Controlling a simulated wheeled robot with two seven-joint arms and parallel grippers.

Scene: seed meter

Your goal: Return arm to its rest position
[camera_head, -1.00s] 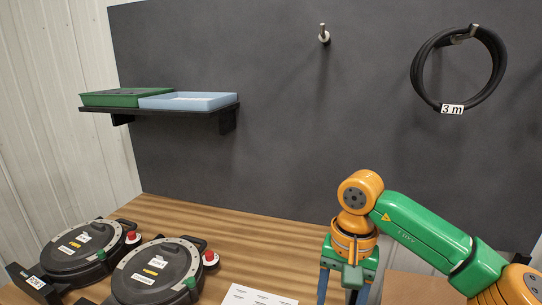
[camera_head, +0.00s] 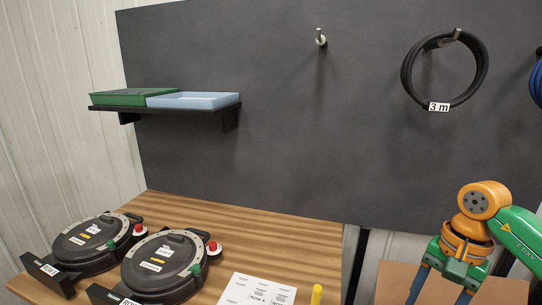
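My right arm, green and orange, comes in from the right edge. Its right gripper (camera_head: 438,291) points down at the lower right, beyond the wooden table's right end and over a brown surface. Its two blue fingers stand apart with nothing visible between them, though their tips reach the bottom edge of the picture. My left gripper is not in view.
Two round black seed meters (camera_head: 164,262) (camera_head: 88,242) sit on the wooden table (camera_head: 260,222) at left. A printed sheet (camera_head: 256,290) and a yellow post (camera_head: 317,294) are nearby. A shelf (camera_head: 180,109) holds green and blue trays. A black hose coil (camera_head: 408,72) hangs on the wall.

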